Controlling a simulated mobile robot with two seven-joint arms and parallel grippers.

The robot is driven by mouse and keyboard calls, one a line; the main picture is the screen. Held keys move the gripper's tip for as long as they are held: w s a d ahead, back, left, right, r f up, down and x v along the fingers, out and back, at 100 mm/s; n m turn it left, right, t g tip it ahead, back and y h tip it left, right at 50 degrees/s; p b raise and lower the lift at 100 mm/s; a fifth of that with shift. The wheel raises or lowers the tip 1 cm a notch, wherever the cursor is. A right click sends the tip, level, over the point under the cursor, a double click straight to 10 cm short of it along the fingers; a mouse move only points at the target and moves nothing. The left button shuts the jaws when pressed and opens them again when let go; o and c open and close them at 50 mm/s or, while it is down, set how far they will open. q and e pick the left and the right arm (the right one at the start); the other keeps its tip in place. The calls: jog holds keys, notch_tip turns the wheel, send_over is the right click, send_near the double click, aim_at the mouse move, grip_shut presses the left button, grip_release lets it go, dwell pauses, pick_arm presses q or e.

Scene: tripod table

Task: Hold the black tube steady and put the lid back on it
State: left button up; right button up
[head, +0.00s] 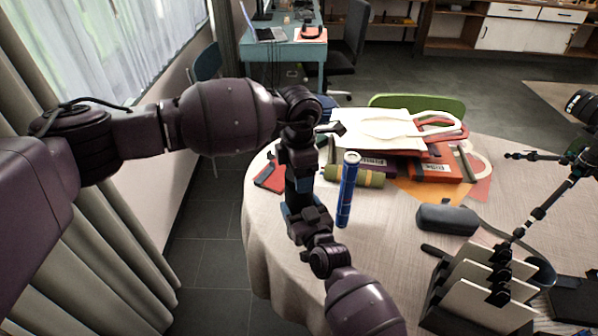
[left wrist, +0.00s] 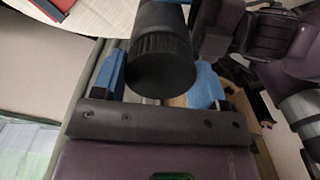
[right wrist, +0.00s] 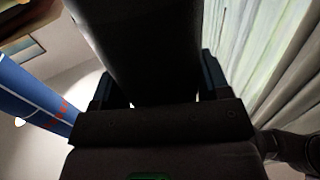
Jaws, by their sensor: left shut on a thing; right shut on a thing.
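The black tube (head: 297,183) is held off the table's left side, roughly upright in the head view. My right gripper (head: 300,208) is shut around its body, which also fills the gap between the fingers in the right wrist view (right wrist: 145,45). My left gripper (head: 299,160) is above it, pointing down. In the left wrist view a ribbed black round end, which looks like the lid (left wrist: 160,65), sits between its blue fingertips. The lid's lower edge is hidden in the head view, so I cannot tell whether it is seated on the tube.
A blue tube (head: 347,190) stands on the round table (head: 390,225) close to the right of my grippers. Behind it lie a green roll (head: 352,176) and a white bag (head: 380,128). A black case (head: 447,219) and a file rack (head: 480,290) are further right.

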pick_arm(q)
jog(key=o, duration=1)
jog(key=shift+r, duration=0.15)
jog(key=shift+r, duration=2.15)
jog(key=shift+c, duration=0.4)
notch_tip(320, 180, up, 4)
jog(key=n, duration=0.5)
jog(key=shift+f, duration=0.25)
jog(key=shift+f, duration=0.1)
jog(key=shift+f, duration=3.95)
